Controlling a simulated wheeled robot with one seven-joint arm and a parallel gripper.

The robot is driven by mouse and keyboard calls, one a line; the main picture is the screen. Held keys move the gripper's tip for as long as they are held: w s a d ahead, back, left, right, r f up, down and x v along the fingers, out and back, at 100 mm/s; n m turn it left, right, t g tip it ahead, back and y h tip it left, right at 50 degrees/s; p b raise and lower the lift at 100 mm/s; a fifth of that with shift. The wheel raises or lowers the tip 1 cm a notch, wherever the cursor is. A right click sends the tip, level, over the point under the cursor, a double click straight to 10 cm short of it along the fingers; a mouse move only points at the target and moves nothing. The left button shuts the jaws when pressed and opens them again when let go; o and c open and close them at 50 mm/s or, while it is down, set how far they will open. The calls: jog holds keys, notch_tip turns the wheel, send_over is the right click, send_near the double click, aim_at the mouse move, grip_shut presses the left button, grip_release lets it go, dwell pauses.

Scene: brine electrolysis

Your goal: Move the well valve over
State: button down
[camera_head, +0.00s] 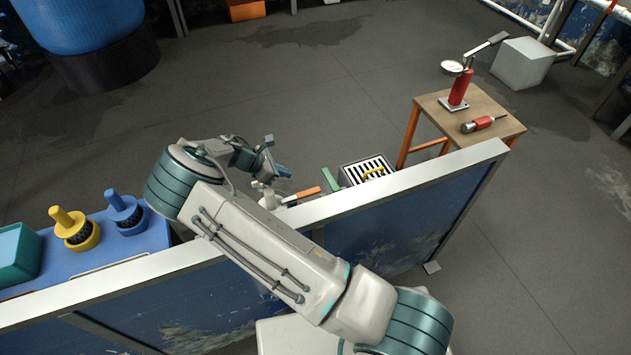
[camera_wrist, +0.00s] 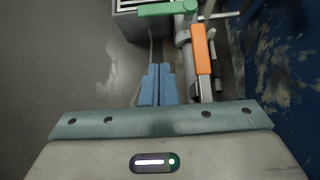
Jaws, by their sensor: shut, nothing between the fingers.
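Two lever handles sit on pale pipework behind the blue panel: an orange handle (camera_head: 302,194) and a green handle (camera_head: 329,179). No label shows which is the well valve. In the wrist view the orange handle (camera_wrist: 201,49) points toward my palm, and the green handle (camera_wrist: 167,9) lies crosswise near the top edge. My gripper (camera_wrist: 158,70), with blue fingers, is shut and empty. It is left of the orange handle and below the green one in the wrist view, apart from both. My gripper (camera_head: 283,172) also shows in the head view, beside the pipework.
A grated box (camera_head: 351,181) with a yellow handle stands just right of the green handle. The blue panel (camera_head: 400,210) runs close beside the pipework. A wooden table (camera_head: 425,104) holds a red pump and tool. Blue and yellow fittings stand at left. Open floor lies behind.

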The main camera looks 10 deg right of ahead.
aim_at(330, 180)
jog(key=d+r+b+x, duration=0.1)
jog(key=b+x, duration=0.4)
jog(key=x, duration=0.8)
jog(key=shift+w+d+r, duration=0.2)
jog(key=shift+d+r, duration=0.2)
jog(key=shift+r, duration=0.05)
jog(key=shift+w+d+m+g, duration=0.1)
jog(key=shift+w+m+g, duration=0.05)
jog(key=shift+m+g, duration=0.15)
